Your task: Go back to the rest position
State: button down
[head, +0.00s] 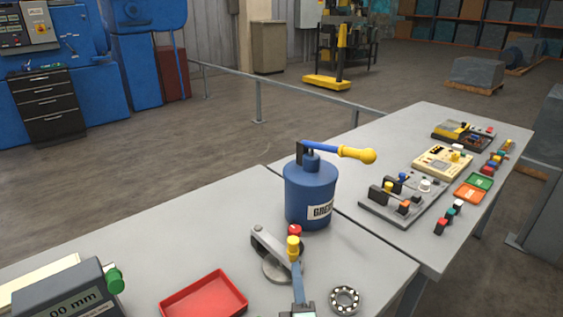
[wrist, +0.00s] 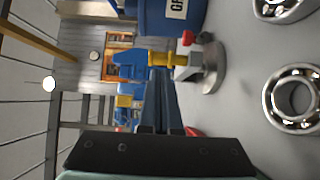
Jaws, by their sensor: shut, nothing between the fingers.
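My gripper (wrist: 160,85) shows in the wrist view with its two slate-blue fingers close together and nothing held. In the head view my gripper (head: 296,268) reaches in from the bottom edge, low over the near table. Its fingertips point at a small stand (head: 270,270) with a round grey base, a grey arm and yellow and red parts. The stand also shows just beyond the fingers in the wrist view (wrist: 213,68). I cannot tell whether the fingertips touch it.
A blue grease can (head: 310,190) stands right behind the stand. A bearing ring (head: 345,300) lies to the right, a red tray (head: 203,297) to the left. A grey gauge (head: 68,295) is at the left front. The far table (head: 400,128) holds several fixtures.

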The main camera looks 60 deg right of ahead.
jog(key=w+a+r+m+t+y+p, duration=0.1)
jog(key=w+a+r+m+t, duration=0.2)
jog(key=a+r, duration=0.5)
jog(key=w+a+r+m+t, duration=0.25)
jog(key=w+r, duration=0.35)
jog(key=r, duration=0.7)
jog(key=w+a+r+m+t+y+p, duration=0.1)
jog(key=w+a+r+m+t, duration=0.2)
jog(key=a+r, duration=0.5)
jog(key=s+a+r+t+y, duration=0.2)
jog(key=a+r+y, duration=0.2)
jog(key=a+r, duration=0.3)
jog(key=s+a+r+n+t+y+p, duration=0.1)
jog(key=s+a+r+t+y, duration=0.1)
jog(key=a+r, duration=0.5)
jog(key=s+a+r+t+y, duration=0.2)
jog(key=a+r+t+y, duration=0.2)
jog(key=r, duration=0.7)
jog(key=a+y, duration=0.2)
jog(key=a, duration=0.1)
jog(key=shift+s+a+r+y, duration=0.15)
jog(key=shift+s+a+y, duration=0.1)
jog(key=shift+a+y, duration=0.05)
